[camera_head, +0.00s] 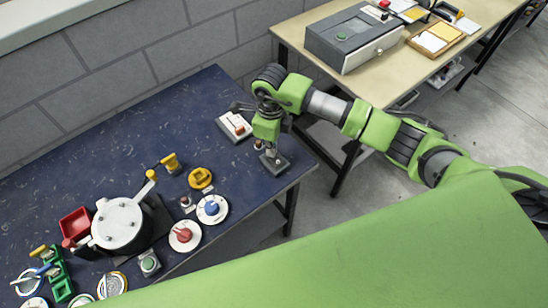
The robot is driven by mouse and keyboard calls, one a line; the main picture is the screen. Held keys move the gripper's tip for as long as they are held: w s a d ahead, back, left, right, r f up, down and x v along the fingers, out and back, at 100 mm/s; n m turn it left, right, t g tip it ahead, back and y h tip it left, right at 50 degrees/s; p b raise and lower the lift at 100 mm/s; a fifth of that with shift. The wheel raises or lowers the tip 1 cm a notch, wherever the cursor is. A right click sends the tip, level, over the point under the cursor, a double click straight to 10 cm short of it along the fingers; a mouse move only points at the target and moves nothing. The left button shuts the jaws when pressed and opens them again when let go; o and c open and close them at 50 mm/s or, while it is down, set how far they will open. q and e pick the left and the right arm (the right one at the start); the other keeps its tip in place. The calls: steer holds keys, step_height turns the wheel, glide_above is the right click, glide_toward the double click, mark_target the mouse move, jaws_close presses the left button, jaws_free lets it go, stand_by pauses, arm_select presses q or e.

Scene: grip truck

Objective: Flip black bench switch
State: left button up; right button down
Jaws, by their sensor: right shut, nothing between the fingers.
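A small dark, flat switch base (281,165), which looks like the black bench switch, sits near the right front edge of the dark blue bench. My right gripper (270,150) points down at it and is shut with nothing held. Its tips are right over or against the base; I cannot tell if they touch. My left gripper is not in view.
The blue bench (120,125) holds a white switch box (234,126) left of the gripper, a yellow knob (200,178), blue (212,209) and red (184,235) dials, and a silver drum (118,225). A beige table (400,75) with a grey box (345,38) stands at right.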

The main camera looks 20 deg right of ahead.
steer(key=shift+f, duration=0.25)
steer(key=shift+r, duration=0.1)
steer(key=shift+r+p, duration=1.95)
steer(key=shift+r, duration=1.5)
